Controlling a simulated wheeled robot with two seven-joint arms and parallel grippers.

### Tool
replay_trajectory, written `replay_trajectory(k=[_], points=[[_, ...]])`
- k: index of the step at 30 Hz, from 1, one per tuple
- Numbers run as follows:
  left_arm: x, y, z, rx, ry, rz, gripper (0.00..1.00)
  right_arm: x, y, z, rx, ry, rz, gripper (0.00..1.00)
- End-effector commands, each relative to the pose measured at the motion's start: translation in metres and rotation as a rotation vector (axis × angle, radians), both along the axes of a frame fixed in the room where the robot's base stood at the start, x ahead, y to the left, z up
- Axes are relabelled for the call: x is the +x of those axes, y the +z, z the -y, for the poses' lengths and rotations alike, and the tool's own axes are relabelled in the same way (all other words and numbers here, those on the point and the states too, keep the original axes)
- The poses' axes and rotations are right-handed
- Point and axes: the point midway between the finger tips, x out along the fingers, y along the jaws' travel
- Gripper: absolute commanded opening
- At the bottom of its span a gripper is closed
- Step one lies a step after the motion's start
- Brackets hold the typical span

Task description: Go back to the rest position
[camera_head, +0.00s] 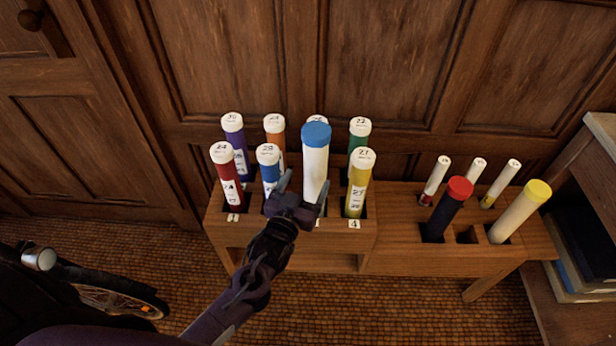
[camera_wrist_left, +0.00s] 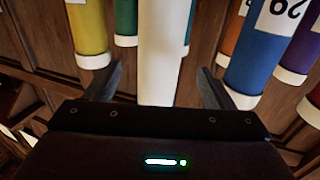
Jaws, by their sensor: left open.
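A tall white tube with a blue cap (camera_head: 315,165) stands upright in the front row of a wooden rack (camera_head: 295,236). My left gripper (camera_head: 303,188) is at this tube, with its fingers apart. In the left wrist view, the white tube (camera_wrist_left: 161,50) shows between the two open fingers (camera_wrist_left: 158,84), with space on both sides. Contact with the tube cannot be seen. My left arm reaches up from the bottom of the head view. My right gripper is in neither view.
Close beside the gripper stand a blue tube (camera_head: 268,166), a yellow tube (camera_head: 358,182) and a red tube (camera_head: 229,178); more tubes stand behind. Right of them are a red-capped dark tube (camera_head: 447,210) and a yellow-capped white tube (camera_head: 520,210). A wheel (camera_head: 115,300) is lower left.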

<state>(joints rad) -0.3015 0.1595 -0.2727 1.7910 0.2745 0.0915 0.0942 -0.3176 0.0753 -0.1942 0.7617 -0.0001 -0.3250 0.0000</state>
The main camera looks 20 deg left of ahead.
Motion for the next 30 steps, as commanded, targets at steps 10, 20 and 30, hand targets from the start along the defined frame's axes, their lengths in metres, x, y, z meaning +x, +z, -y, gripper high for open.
replay_trajectory(k=[10,20,30], points=[[0.0,0.0,0.0,0.0,0.0,0.0,0.77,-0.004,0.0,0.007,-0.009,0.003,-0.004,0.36],[0.0,0.0,0.0,-0.001,0.0,-0.002,0.77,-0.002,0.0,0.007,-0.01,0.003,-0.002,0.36],[-0.033,-0.016,0.002,-0.005,-0.019,-0.392,0.77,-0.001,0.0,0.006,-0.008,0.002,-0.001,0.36]])
